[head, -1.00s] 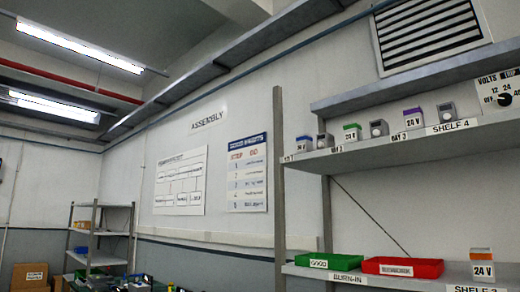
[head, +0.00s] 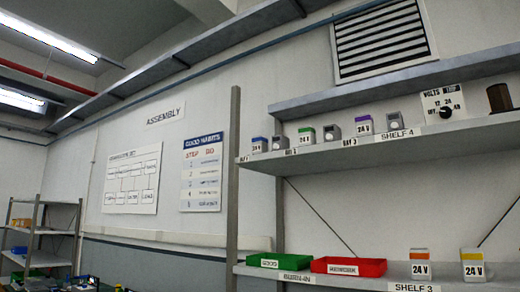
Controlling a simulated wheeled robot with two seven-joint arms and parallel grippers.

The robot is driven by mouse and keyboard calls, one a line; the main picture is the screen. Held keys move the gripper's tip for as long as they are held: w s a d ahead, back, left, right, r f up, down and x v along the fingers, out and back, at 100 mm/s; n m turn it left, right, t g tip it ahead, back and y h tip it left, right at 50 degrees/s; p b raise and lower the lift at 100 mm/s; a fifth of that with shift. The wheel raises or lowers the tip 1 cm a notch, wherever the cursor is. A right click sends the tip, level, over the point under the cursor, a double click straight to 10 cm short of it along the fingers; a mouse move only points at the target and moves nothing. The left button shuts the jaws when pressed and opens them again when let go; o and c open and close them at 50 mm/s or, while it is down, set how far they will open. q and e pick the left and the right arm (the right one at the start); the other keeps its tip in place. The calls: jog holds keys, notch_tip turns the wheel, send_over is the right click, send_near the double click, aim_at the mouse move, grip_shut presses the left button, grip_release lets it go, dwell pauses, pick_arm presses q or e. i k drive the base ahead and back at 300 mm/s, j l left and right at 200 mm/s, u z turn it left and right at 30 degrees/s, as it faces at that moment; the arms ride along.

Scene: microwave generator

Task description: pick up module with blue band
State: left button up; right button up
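The module with a blue band (head: 259,145) stands upright on the upper shelf (head: 400,152), at its left end. It is a small white box marked 24 V with a blue top. A grey unit with a round face (head: 279,143) stands close to its right. Farther right on the same shelf are a green-banded module (head: 306,136) and a purple-banded module (head: 364,126). Neither of my grippers shows in the head view.
A green tray (head: 280,261) and a red tray (head: 348,266) sit on the lower shelf, with orange-banded (head: 419,264) and yellow-banded modules (head: 472,265) to their right. A VOLTS dial box (head: 443,104) stands on the upper shelf. An upright post (head: 233,180) bounds the shelves at left.

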aim_at(259, 143)
jog(key=i+j, duration=0.15)
jog(key=i, duration=1.05)
jog(key=i+j, duration=0.15)
jog(key=i, duration=1)
jog(key=j+u, duration=0.05)
